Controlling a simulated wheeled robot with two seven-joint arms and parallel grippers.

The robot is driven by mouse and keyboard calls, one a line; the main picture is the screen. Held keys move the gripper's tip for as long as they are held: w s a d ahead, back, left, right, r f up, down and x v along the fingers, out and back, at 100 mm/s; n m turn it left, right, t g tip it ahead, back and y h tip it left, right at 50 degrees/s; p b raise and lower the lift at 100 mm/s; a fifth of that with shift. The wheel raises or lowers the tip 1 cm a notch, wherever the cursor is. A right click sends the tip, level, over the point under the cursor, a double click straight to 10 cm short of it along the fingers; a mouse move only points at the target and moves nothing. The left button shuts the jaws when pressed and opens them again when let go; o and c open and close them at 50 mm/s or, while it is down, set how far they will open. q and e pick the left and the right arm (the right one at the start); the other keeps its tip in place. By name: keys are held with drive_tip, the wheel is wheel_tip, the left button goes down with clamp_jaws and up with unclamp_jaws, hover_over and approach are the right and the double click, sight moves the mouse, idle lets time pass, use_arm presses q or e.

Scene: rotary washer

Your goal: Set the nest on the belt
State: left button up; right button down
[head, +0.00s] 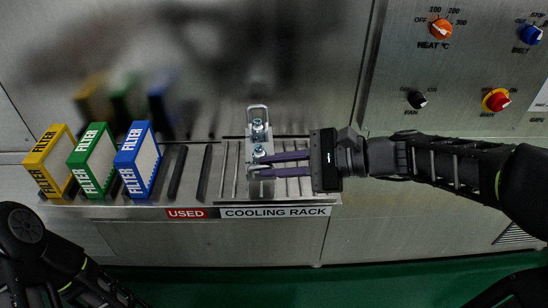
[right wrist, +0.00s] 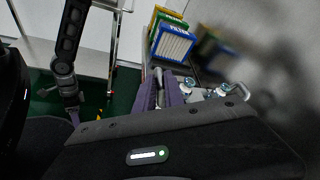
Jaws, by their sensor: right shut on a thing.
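The nest (head: 257,128) is a small metal carrier with a looped handle at each end and shiny metal parts standing in it. It is at the slatted cooling rack in the head view; I cannot tell whether it touches the slats. My right gripper (head: 258,166) reaches in from the right, its purple fingers shut on the nest's near handle. The nest (right wrist: 232,96) also shows beyond the fingers in the right wrist view. I cannot make out the belt itself.
Yellow (head: 50,160), green (head: 92,158) and blue (head: 138,159) filter boxes stand in the used rack, left of the cooling rack (head: 228,175). A steel wall rises behind. A control panel with heat (head: 441,29), belt (head: 531,35) and other knobs is at the upper right.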

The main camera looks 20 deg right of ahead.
drive_tip(key=s+a+b, duration=0.4)
drive_tip(key=s+b, duration=0.3)
drive_tip(key=s, duration=0.8)
drive_tip(key=shift+s, duration=0.25)
